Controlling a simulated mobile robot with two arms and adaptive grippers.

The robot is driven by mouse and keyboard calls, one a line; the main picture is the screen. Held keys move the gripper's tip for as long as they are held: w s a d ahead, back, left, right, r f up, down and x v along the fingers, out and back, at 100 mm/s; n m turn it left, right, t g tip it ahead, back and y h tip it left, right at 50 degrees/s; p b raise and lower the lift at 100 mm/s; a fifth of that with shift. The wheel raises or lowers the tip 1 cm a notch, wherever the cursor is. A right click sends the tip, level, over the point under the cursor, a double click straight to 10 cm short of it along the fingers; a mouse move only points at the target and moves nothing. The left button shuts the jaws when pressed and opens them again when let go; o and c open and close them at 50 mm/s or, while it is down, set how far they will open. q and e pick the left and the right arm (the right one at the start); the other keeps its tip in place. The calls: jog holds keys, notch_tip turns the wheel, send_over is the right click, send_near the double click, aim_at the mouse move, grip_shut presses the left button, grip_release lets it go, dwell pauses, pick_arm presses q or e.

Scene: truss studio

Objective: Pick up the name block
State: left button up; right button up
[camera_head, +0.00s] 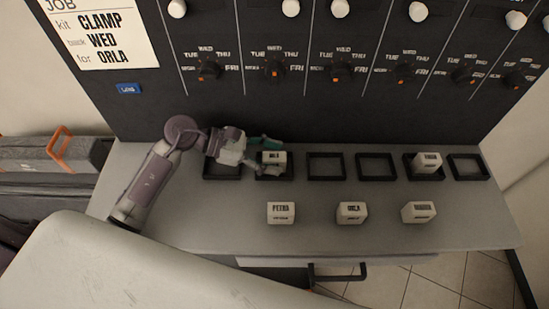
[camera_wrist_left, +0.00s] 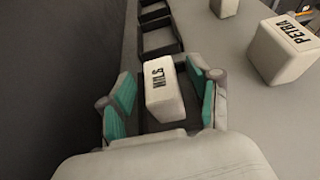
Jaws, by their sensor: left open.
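A white block lettered WILS (camera_head: 274,158) sits in the second dark tray (camera_head: 274,179) from the left. My left gripper (camera_head: 266,155) is open around it; in the left wrist view the WILS block (camera_wrist_left: 164,92) lies between the two teal fingers, with a gap visible on the left. Three more white name blocks stand on the counter front: PETRA (camera_head: 281,212), ORLA (camera_head: 351,212), and one with unclear lettering (camera_head: 419,212). PETRA also shows in the left wrist view (camera_wrist_left: 287,50). Another block (camera_head: 427,162) sits in the fifth tray. My right gripper is out of view.
A job card (camera_head: 100,35) reads CLAMP, WED, ORLA. The dark panel (camera_head: 300,115) with several day dials rises behind the trays. The third (camera_head: 327,180) and fourth (camera_head: 377,179) trays are empty, as is the rightmost (camera_head: 469,178). The grey counter (camera_head: 200,225) is clear at front left.

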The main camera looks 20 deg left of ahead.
aim_at(273, 156)
pick_arm(q)
jog(key=c, duration=1.2)
jog(key=shift+r+p, duration=0.3)
jog(key=shift+r, duration=0.25)
notch_tip(273, 156, up, 4)
jog(key=shift+d+f+p, duration=0.1)
jog(key=shift+d+p, duration=0.05)
jog(key=shift+p, duration=0.85)
jog(key=s+d+r+p, duration=0.3)
jog(key=d+r+p, duration=0.3)
jog(key=d, duration=0.5)
